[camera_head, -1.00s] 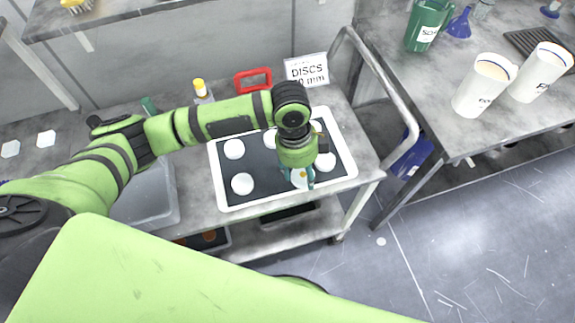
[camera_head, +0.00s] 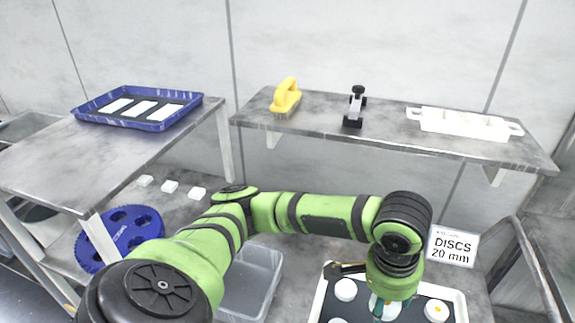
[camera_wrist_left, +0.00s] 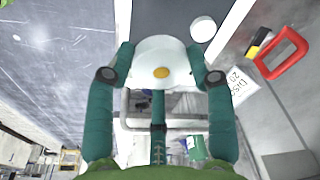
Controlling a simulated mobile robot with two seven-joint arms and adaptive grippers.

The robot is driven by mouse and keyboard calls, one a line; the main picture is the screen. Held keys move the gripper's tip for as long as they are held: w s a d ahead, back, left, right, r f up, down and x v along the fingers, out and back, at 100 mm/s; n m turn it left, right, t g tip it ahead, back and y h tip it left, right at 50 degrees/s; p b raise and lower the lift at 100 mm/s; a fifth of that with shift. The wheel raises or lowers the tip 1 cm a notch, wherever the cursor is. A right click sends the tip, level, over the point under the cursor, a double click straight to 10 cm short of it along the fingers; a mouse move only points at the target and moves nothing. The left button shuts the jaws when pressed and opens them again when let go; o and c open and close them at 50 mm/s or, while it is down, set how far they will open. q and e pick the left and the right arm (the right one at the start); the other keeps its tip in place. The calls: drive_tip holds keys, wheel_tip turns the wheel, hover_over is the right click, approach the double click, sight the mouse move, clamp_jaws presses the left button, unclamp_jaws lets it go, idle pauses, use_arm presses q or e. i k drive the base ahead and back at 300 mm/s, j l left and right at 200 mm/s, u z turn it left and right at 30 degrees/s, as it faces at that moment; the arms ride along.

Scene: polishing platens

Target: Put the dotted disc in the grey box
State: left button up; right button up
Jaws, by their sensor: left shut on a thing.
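My left gripper (camera_wrist_left: 160,76) is shut on the dotted disc (camera_wrist_left: 145,52), a white disc with an orange dot facing the wrist camera. In the head view my left gripper (camera_head: 386,308) hangs over the dark, white-rimmed disc tray (camera_head: 316,304), its fingertips near the bottom edge. The held disc is mostly hidden there. Another white disc (camera_head: 437,310) with an orange mark lies in the tray at right, and a plain white disc (camera_head: 346,289) at left. A grey open box (camera_head: 262,290) stands left of the tray, partly behind my arm. My right gripper is out of view.
A sign reading DISCS 20 mm (camera_head: 452,247) stands behind the tray. A shelf (camera_head: 400,132) above carries a yellow brush (camera_head: 286,97), a small black device (camera_head: 355,107) and a white holder (camera_head: 463,123). A blue tray (camera_head: 138,107) and blue slotted wheel (camera_head: 122,238) are at left.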

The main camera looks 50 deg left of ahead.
sight(236, 290)
drive_tip(key=l+u, duration=0.1)
drive_tip(key=u, duration=0.9)
drive_tip(key=i+u, duration=0.2)
drive_tip(key=u, duration=0.2)
drive_tip(key=i+u, duration=0.2)
drive_tip(key=u, duration=0.2)
drive_tip(key=i, duration=0.1)
